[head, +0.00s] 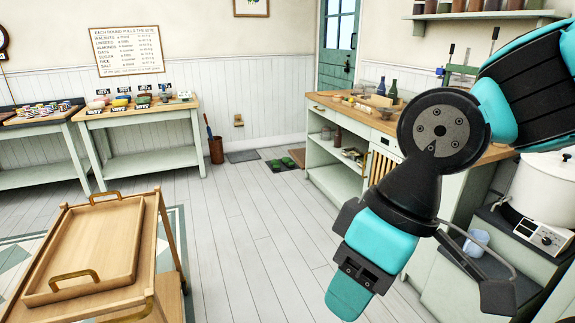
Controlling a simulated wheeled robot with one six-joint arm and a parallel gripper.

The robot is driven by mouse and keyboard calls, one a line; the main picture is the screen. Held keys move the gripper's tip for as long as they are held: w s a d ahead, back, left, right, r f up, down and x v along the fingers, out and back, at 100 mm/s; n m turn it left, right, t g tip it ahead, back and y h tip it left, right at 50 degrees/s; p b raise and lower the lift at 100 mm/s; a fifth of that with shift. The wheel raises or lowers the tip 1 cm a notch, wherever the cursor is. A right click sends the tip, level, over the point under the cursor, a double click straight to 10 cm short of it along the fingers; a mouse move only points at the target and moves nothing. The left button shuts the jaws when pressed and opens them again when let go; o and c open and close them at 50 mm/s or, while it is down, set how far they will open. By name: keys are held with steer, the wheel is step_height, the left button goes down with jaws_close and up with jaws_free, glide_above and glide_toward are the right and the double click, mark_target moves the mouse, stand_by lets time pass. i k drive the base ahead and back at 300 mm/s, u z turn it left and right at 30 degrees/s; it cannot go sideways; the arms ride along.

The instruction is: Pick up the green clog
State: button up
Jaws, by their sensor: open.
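A pair of green clogs (282,163) lies side by side on a dark mat on the floor, in the middle distance of the head view. They are small here, and they stand near the left end of the long counter. My gripper (422,256) is in the right foreground, high above the floor and much nearer to the camera than the clogs. The teal and black wrist parts hide some of the space between the jaws.
A wooden trolley with a tray (95,262) stands at front left. The counter (345,178) runs along the right, with a pale blue cup (476,242) and a white pot (540,188) nearby. A brown bin (216,150) stands left of the mats. The plank floor (240,220) between is clear.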

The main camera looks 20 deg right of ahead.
mark_target(286, 161)
steer(key=z, duration=0.45)
steer(key=k, duration=0.5)
steer(key=z, duration=0.45)
steer(key=i, duration=0.8)
steer(key=u, duration=0.7)
steer(key=i, duration=2.05)
steer(key=u, duration=0.5)
steer(key=i, duration=2)
steer(key=z, duration=0.3)
steer(key=i, duration=2)
steer(key=z, duration=0.85)
steer(key=i, duration=1.65)
steer(key=z, duration=0.45)
